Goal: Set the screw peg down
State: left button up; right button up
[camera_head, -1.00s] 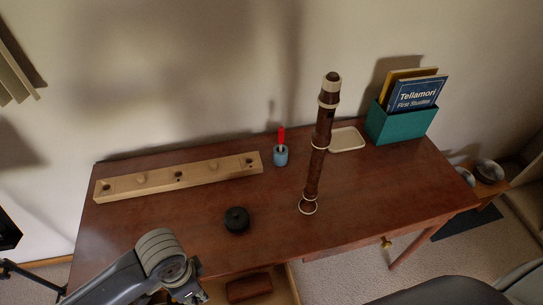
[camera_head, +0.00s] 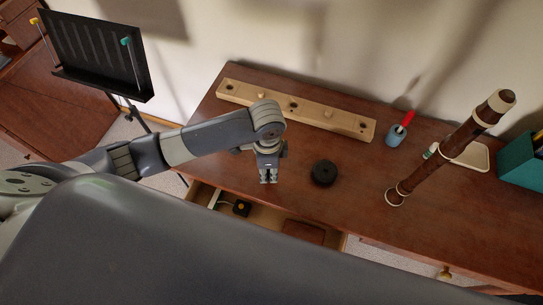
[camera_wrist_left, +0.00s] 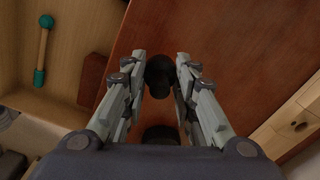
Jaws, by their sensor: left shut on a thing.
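My left gripper (camera_head: 268,180) points down over the front edge of the desk, left of the black round block. Its fingers, also in the left wrist view (camera_wrist_left: 161,60), are a little apart and shut on the screw peg (camera_wrist_left: 160,82). The peg appears as a small dark shape between the fingertips, hard to separate from the dark block beyond. In the head view it barely shows. The black round block (camera_head: 323,173) sits on the desk (camera_head: 360,215). My right gripper is in neither view.
A wooden rail with holes and knobs (camera_head: 330,118) lies along the back of the desk. A blue cup (camera_head: 396,136) and an upright brown wind instrument (camera_head: 440,153) stand to the right. An open drawer (camera_head: 203,195) holding a reddish-brown box (camera_head: 303,231) is below. The desk's front middle is clear.

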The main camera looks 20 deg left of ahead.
pick_arm(q)
jog(key=w, duration=0.3)
jog(key=w+a, duration=0.1)
jog(key=w, duration=0.1)
jog(key=shift+f, duration=0.2)
jog(key=shift+w+f+p, duration=0.15)
jog(key=shift+f+p, duration=0.05)
jog(key=shift+p, duration=0.15)
jog(key=shift+f+p, duration=0.3)
jog(key=shift+f, duration=1.3)
jog(key=o, duration=0.8)
jog(key=shift+f, duration=0.1)
jog(key=shift+o, duration=0.2)
notch_tip(320, 180, up, 12)
jog(key=shift+b, duration=0.4)
